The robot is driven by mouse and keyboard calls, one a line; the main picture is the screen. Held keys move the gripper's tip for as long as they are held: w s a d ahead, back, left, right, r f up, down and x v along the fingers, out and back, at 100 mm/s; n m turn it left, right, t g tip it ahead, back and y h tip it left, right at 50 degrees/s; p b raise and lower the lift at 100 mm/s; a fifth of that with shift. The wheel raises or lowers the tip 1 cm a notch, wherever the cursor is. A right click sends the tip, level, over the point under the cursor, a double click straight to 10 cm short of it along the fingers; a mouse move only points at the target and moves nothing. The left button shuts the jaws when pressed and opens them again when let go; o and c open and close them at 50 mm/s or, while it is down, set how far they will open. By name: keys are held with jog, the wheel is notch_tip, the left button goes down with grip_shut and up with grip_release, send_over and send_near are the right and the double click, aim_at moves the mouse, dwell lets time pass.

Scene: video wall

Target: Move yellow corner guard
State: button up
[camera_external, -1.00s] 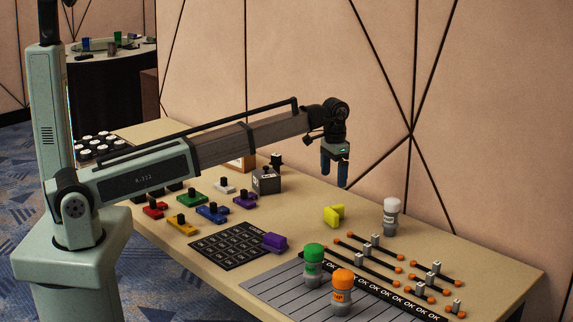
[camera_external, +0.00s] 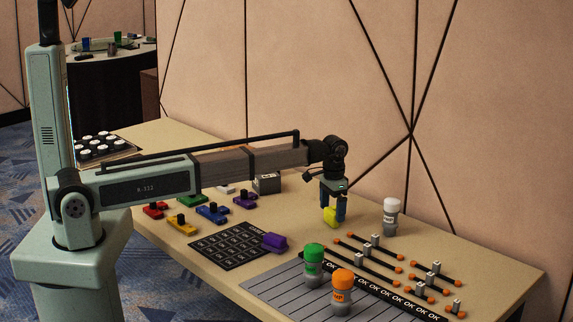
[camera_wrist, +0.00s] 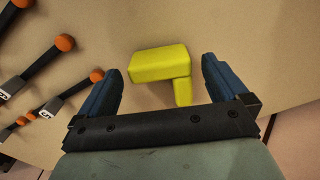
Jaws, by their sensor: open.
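The yellow corner guard (camera_external: 331,216) is an L-shaped block on the tan table, near the back edge. In the wrist view the yellow corner guard (camera_wrist: 161,64) lies between and slightly beyond my two blue fingers. My gripper (camera_external: 334,215) points down over it, with a finger on either side. In the wrist view my gripper (camera_wrist: 160,72) is open, with gaps between the guard and both fingers. I cannot tell the exact height of the fingertips above the table.
A white-capped bottle (camera_external: 391,216) stands right of my gripper. Black rods with orange ends (camera_external: 366,245) lie in front and to the right. A purple block (camera_external: 275,242) sits by a black grid mat (camera_external: 232,247).

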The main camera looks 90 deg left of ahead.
jog(key=shift+f, duration=1)
jog(key=c, duration=1)
jog(key=shift+o, duration=0.2)
jog(key=shift+s+a, duration=7.05)
jog(key=o, duration=1)
jog(key=shift+c, duration=0.2)
jog(key=shift+r, duration=0.1)
